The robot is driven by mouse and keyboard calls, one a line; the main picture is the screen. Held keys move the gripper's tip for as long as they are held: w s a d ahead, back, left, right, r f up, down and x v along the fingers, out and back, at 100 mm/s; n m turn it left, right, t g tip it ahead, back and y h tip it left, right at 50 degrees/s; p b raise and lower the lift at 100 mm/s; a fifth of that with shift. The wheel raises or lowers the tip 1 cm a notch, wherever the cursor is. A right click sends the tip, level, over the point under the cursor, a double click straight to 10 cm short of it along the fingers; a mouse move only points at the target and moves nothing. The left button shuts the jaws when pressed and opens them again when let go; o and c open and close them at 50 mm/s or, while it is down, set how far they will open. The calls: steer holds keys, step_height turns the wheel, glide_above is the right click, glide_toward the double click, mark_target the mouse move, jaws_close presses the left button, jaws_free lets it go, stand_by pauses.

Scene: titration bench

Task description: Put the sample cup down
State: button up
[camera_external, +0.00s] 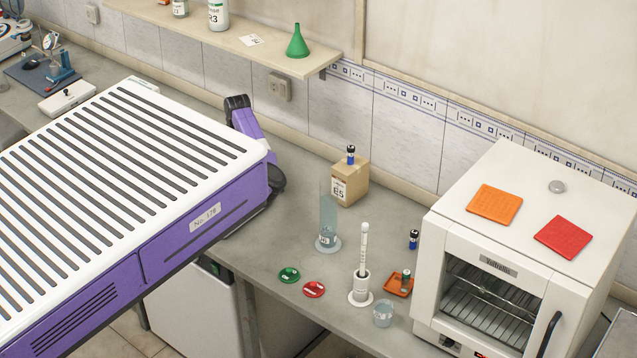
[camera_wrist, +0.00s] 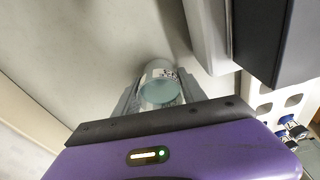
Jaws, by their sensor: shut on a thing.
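The sample cup (camera_wrist: 160,88), a small clear cup with a printed label and pale blue-green contents, is between the fingers of my gripper (camera_wrist: 157,97) in the wrist view. The grey fingers close on it from both sides. Below it is the grey bench top (camera_wrist: 100,50); I cannot tell whether the cup touches it. In the external view my gripper and the held cup are hidden behind my own body.
In the wrist view a white and dark device (camera_wrist: 262,35) stands close on the right. A white rack (camera_wrist: 275,103) with blue-capped vials (camera_wrist: 290,130) is at lower right. Bench to the left is clear. The external view shows an oven (camera_external: 500,265) and a cylinder (camera_external: 327,222).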

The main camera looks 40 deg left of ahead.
steer(key=shift+f, duration=0.1)
steer(key=o, duration=1.1)
steer(key=shift+o, duration=0.2)
step_height(320, 180, up, 12)
steer(key=d, duration=0.1)
steer(key=shift+d, duration=0.2)
steer(key=shift+s, duration=0.1)
